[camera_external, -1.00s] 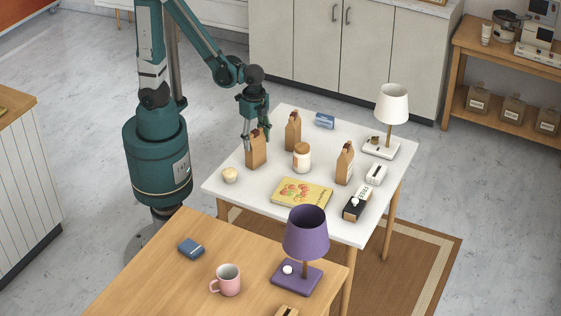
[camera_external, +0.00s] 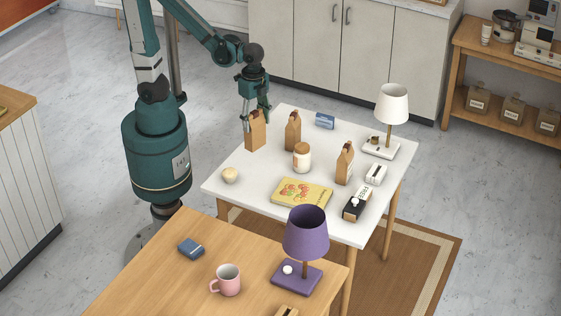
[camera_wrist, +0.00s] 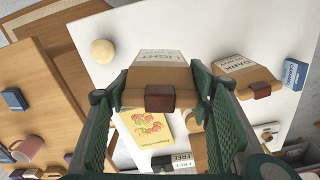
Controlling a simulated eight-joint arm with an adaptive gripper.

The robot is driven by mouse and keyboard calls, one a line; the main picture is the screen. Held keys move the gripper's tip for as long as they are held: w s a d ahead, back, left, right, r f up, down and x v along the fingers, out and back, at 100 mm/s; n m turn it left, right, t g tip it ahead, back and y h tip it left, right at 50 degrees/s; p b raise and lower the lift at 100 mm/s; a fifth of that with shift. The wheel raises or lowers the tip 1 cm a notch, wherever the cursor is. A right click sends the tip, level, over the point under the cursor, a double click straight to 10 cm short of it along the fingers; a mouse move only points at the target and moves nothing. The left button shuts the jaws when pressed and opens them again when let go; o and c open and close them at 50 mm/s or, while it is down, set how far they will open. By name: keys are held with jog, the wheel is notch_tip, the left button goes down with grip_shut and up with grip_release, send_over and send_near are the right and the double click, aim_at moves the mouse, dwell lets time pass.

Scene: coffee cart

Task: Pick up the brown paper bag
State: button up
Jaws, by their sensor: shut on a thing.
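My gripper (camera_external: 255,113) is shut on a brown paper bag (camera_external: 256,134) at the left end of the white table (camera_external: 223,190). The bag is upright and looks raised off the tabletop. In the wrist view, this bag (camera_wrist: 158,75), with "LIGHT" lettering, sits between my two finger pads (camera_wrist: 160,98), its dark clip facing the camera. Two similar brown bags stand on the table: one just to the right (camera_external: 293,132), which reads "DARK" in the wrist view (camera_wrist: 246,72), and one farther right (camera_external: 344,164).
A jar (camera_external: 302,157), a yellow book (camera_external: 302,193), a muffin-like item (camera_external: 230,175), a blue box (camera_external: 325,121), a black-and-white box (camera_external: 357,203) and a white lamp (camera_external: 391,105) share the table. A wooden table with a purple lamp (camera_external: 306,233) is in front.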

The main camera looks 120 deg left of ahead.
jog(key=shift+r, duration=0.45)
jog(key=shift+w+d, duration=0.1)
jog(key=shift+w, duration=0.05)
dwell(0.6)
jog(key=shift+w+d+r, duration=0.15)
jog(key=shift+w+d, duration=0.2)
jog(key=shift+w, duration=0.1)
jog(key=w+d+r+m+p, duration=0.2)
jog(key=w+d+m+p, duration=0.45)
jog(key=w+d, duration=0.9)
jog(key=w+d+f+m+p, duration=0.1)
jog(key=d+m, duration=0.3)
jog(key=d, duration=1)
jog(key=w+d+f+m+p, duration=0.1)
jog(key=d+m, duration=0.3)
jog(key=d, duration=0.9)
jog(key=shift+w+d+m, duration=0.35)
jog(key=shift+w, duration=0.3)
